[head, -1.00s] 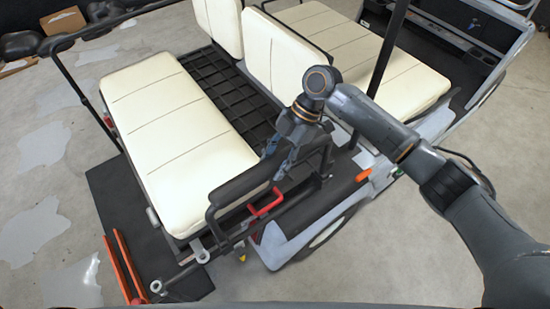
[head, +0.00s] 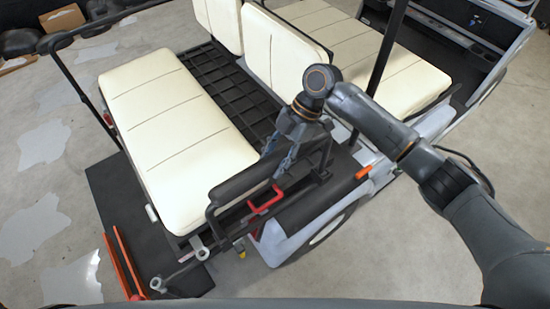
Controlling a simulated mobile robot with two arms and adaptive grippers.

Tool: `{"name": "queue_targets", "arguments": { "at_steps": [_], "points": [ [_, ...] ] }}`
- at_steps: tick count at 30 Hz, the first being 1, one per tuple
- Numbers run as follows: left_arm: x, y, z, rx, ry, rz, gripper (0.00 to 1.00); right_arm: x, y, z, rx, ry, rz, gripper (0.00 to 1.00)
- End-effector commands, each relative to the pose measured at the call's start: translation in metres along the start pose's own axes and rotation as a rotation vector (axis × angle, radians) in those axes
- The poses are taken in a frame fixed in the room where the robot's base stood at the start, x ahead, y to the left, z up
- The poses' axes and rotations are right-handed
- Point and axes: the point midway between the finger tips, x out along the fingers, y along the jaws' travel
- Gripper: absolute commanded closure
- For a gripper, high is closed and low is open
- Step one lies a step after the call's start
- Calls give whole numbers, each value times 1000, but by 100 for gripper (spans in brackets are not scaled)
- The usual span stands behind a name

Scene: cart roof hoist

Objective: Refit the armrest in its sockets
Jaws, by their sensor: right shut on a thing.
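The armrest (head: 243,181) is a black padded bar on a bent black frame, beside the right end of the rear cream seat (head: 165,120). My right gripper (head: 279,157) is shut on the armrest near its far end, reaching down from above. The armrest's front leg (head: 209,219) runs down toward the cart's side, and a black post stands by its far end. The sockets cannot be made out clearly. I cannot tell whether the leg ends are in them or only close above. My left gripper is not in view.
A red handle (head: 265,201) sticks out just below the armrest. A grey fender and wheel (head: 325,228) lie to the right, with an orange marker (head: 363,172). Orange rails (head: 123,262) stand at the front left. Floor at the lower right is clear.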

Motion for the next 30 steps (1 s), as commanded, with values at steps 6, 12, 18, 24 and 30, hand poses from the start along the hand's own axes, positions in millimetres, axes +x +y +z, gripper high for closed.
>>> {"name": "queue_targets", "arguments": {
  "at_steps": [6, 12, 18, 24, 30],
  "points": [
    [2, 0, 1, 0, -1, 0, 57, 5, -1, 3, 1, -4, -2, 100],
    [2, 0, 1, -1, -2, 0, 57, 6, -2, 3, 2, -5, -6, 53],
    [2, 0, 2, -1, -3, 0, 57, 5, -1, 3, 2, -4, -4, 31],
    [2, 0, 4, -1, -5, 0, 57, 5, -2, 4, 3, -5, -5, 31],
    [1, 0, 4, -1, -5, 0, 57, -12, 0, 4, 3, -6, -2, 31]
  ]
}}
